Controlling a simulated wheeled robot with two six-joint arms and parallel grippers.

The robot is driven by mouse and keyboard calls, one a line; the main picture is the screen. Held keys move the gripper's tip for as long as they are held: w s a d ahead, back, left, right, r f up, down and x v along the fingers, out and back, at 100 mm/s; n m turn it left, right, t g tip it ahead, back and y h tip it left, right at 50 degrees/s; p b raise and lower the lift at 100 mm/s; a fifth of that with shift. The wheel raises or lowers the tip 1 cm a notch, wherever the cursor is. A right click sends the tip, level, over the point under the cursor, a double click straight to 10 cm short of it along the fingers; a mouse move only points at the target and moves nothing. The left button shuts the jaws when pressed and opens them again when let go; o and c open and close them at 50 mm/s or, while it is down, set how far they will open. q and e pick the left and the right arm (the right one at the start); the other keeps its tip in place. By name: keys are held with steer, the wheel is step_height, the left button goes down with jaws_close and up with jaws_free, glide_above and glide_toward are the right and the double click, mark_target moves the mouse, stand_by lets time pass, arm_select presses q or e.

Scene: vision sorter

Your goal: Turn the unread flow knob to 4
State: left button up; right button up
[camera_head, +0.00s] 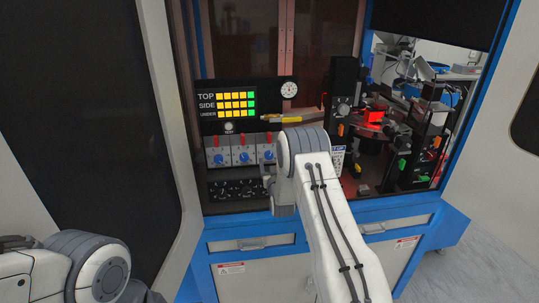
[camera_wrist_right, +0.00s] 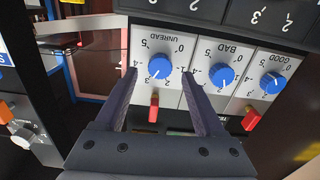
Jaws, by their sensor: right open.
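The unread flow knob (camera_wrist_right: 160,65) is blue, on a white panel marked UNREAD, upside down in the right wrist view. Its pale pointer seems to aim at the lower left, near the 3, though the small digits are hard to read. In the head view the knob (camera_head: 268,154) is the rightmost of three. My right gripper (camera_wrist_right: 160,74) is open and empty, its two dark fingers pointing at the panel on either side of the unread knob, with gaps showing. How far the tips are from the panel is unclear. My left arm shows at the bottom left; its gripper is out of frame.
The BAD knob (camera_wrist_right: 222,75) and GOOD knob (camera_wrist_right: 272,82) sit beside it, BAD close to one finger. A red lever (camera_wrist_right: 153,108) lies between the fingers. A display with yellow and green squares (camera_head: 236,103) and a yellow-handled tool (camera_head: 281,118) are above the knobs.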

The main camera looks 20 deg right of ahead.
mark_target(270, 157)
steer(key=shift+p+x, duration=0.4)
steer(key=shift+x, duration=1.2)
jaws_close()
steer(key=shift+f+m+b, duration=0.2)
steer(key=shift+m+b, duration=0.2)
steer(key=shift+b, duration=0.4)
steer(key=m+b, duration=0.7)
steer(key=b, duration=0.4)
steer(key=shift+f+m, duration=0.1)
steer(key=shift+m, duration=0.3)
steer(key=shift+m+b, duration=1.1)
steer(key=shift+b, duration=0.3)
steer(key=shift+r, duration=0.25)
jaws_free()
